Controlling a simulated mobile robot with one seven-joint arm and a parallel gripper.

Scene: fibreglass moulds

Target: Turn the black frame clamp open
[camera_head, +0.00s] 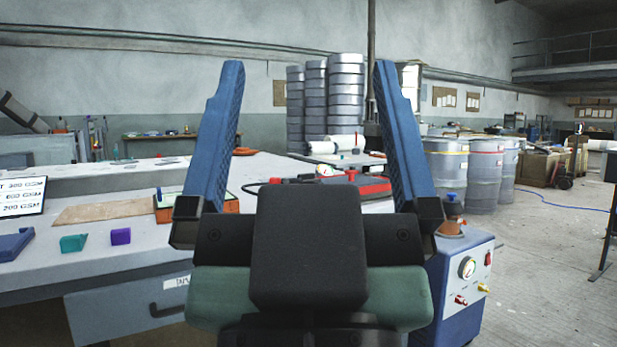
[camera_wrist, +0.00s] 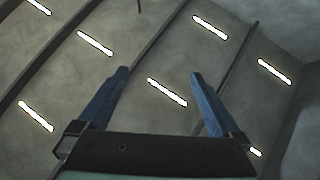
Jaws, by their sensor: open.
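My gripper (camera_head: 307,66) is raised in front of the camera in the head view. Its two blue fingers stand wide apart with nothing between them. In the wrist view my gripper (camera_wrist: 159,73) is also open and empty, pointing up at the ceiling. I cannot make out a black frame clamp in either view. My gripper's dark body and fingers hide part of the workbench (camera_head: 105,205) and the things on it.
The bench holds a teal block (camera_head: 73,243), a purple block (camera_head: 121,237), a blue piece (camera_head: 12,245) and a red case (camera_head: 368,187). A blue pump unit (camera_head: 462,275) stands at right. Grey drums (camera_head: 447,172) stand behind it. Open floor (camera_head: 548,270) lies further right.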

